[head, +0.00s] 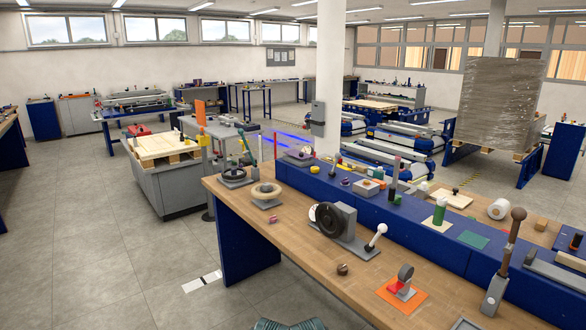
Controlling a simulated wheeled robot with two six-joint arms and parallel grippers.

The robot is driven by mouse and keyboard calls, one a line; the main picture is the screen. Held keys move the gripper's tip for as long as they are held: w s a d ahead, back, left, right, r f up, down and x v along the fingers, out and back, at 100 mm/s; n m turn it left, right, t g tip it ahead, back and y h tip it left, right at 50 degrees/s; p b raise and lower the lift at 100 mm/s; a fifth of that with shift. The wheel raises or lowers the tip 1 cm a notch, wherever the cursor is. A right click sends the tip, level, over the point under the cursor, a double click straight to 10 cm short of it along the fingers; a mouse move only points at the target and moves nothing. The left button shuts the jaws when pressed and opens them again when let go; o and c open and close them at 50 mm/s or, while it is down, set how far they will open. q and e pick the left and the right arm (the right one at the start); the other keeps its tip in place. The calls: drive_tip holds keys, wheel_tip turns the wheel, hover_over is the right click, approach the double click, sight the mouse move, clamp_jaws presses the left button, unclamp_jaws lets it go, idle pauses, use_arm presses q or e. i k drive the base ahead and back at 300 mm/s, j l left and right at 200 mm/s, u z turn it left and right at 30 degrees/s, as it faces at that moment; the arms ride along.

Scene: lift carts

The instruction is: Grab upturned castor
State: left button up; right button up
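What looks like the upturned castor (405,274) stands on an orange plate (388,292) near the front edge of the wooden workbench.
The workbench (290,225) also holds a black handwheel on a grey block (346,226), a white-knobbed lever (377,237), a small brown knob (342,269) and a tall lever (510,250). A blue raised ledge (385,214) runs behind them. Grey floor (130,275) is open at left.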

sight(405, 293)
drive_tip(key=i, duration=0.4)
drive_tip(key=i+j+z, duration=0.1)
drive_tip(key=i+z, duration=0.15)
drive_tip(key=z, duration=1.45)
